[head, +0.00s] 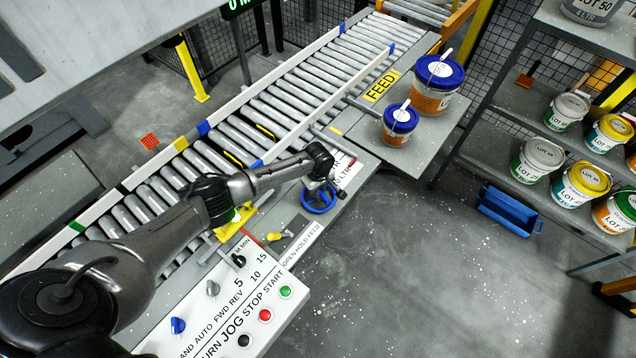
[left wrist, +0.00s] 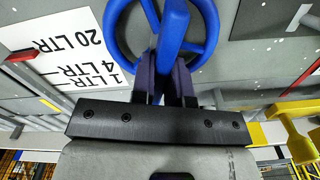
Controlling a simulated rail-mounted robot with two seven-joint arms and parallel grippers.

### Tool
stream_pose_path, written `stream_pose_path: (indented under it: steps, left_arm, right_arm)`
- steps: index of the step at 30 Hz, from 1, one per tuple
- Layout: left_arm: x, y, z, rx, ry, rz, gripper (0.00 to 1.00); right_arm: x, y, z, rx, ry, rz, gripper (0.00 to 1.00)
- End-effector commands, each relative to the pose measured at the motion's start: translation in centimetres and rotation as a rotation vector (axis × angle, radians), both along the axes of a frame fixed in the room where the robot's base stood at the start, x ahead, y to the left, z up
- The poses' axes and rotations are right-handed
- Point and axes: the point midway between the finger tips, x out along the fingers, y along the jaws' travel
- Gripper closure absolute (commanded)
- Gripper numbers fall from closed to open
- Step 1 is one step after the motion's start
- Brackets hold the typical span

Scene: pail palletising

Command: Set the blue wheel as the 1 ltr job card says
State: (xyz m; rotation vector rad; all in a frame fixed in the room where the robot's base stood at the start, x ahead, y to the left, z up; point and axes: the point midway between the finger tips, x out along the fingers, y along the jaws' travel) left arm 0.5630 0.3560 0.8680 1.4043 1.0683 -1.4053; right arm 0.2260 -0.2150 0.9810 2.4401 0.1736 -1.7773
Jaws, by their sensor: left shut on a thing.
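The blue wheel (head: 316,208) lies on the grey conveyor-side frame in the head view. It fills the top middle of the left wrist view (left wrist: 112,38). My left gripper (left wrist: 168,75) is shut on a blue part of the wheel, its dark fingers on either side of it. In the head view my left gripper (head: 318,186) is over the wheel, partly hidden by my arm. A white scale plate (left wrist: 62,45) beside the wheel reads 20 LTR, 4 LTR and 1 LTR. A red pointer (left wrist: 20,55) lies at its edge, near the 20 LTR end. I cannot make out a job card. My right gripper is not in view.
A white control panel (head: 240,290) with knobs and buttons is in front, and a yellow handle (head: 236,222) is left of the wheel. A roller conveyor (head: 270,110) runs behind. Two blue-lidded pails (head: 440,80) stand by the FEED label. Shelves of pails are at right.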

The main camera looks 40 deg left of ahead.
Motion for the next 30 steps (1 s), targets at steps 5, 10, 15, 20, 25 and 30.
stream_pose_path:
  steps: [5, 10, 15, 20, 25, 30]
  left_arm:
    - [0.0, -0.2, 0.6, -0.003, 0.005, -0.151, 1.00]
    - [0.1, -0.1, 0.2, -0.001, 0.002, -0.314, 1.00]
    - [0.2, -0.2, 0.1, -0.002, 0.000, -0.477, 1.00]
    - [0.3, -0.2, 0.1, -0.001, 0.001, -0.629, 1.00]
    - [0.4, -0.3, 0.1, 0.000, -0.001, -0.793, 1.00]
    - [0.4, -0.4, 0.1, 0.000, -0.002, -0.953, 1.00]
  right_arm:
    - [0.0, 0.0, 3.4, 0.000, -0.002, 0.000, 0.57]
    - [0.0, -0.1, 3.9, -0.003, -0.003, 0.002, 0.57]
    - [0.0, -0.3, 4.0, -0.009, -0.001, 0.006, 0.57]
    - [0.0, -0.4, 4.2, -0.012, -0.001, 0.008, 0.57]
    - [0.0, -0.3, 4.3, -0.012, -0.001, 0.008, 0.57]
    - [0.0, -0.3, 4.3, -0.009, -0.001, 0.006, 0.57]
